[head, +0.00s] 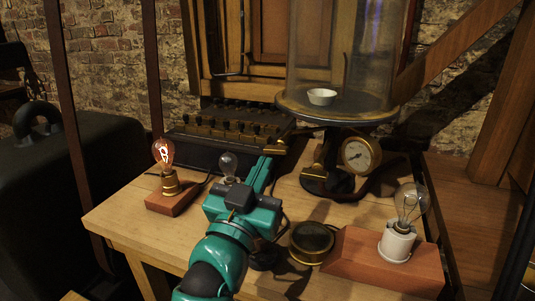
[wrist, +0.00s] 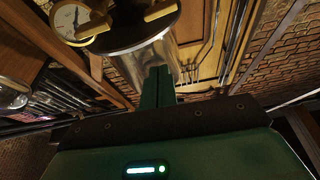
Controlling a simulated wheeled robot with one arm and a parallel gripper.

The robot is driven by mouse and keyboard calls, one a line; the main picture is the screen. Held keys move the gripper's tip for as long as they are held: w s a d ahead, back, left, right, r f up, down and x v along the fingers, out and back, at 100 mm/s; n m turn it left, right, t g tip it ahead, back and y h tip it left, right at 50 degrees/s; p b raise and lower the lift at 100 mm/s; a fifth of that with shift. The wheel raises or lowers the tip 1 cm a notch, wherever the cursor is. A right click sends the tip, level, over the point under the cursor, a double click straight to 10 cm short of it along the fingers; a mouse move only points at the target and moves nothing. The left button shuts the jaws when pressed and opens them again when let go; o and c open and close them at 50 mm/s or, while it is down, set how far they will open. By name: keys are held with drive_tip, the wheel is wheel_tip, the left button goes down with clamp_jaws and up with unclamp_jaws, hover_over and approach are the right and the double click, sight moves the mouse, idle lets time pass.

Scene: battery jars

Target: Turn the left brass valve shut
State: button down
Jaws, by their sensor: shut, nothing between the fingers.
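The left brass valve (head: 275,148) shows as a small brass handle under the left side of the round stand plate, just beyond my gripper's tips. In the wrist view, which looks upside down, what seems to be the same handle (wrist: 160,10) is at the top edge. A second brass piece (head: 315,170) sits lower on the stand, by the gauge. My gripper (head: 266,164) is shut and empty, its green fingers pointing up toward the left valve. In the wrist view its fingertips (wrist: 158,72) are together. I cannot tell whether they touch the valve.
A glass bell jar (head: 338,50) stands on the round plate with a white dish (head: 321,96) inside. A gauge (head: 361,154) is right of the stand. A lit bulb (head: 163,153) is left; an unlit bulb (head: 410,203) is right. A battery box (head: 230,140) is behind.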

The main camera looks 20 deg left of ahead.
wheel_tip(320, 180, up, 15)
drive_tip(key=s+a+n+y+p, duration=0.1)
drive_tip(key=a+n+y+p, duration=0.1)
drive_tip(key=p, duration=1.7)
drive_tip(key=g+h+p, duration=0.2)
drive_tip(key=g+p, duration=0.5)
drive_tip(key=p, duration=0.2)
hover_over(279, 144)
drive_tip(key=s, duration=0.4)
wheel_tip(279, 144, down, 10)
drive_tip(key=shift+d+f, duration=0.2)
drive_tip(key=shift+f, duration=0.5)
drive_tip(key=shift+d+f, duration=0.2)
drive_tip(key=shift+f, duration=0.55)
drive_tip(key=shift+d+f, duration=0.2)
drive_tip(key=shift+f, duration=0.5)
drive_tip(key=shift+f, duration=0.1)
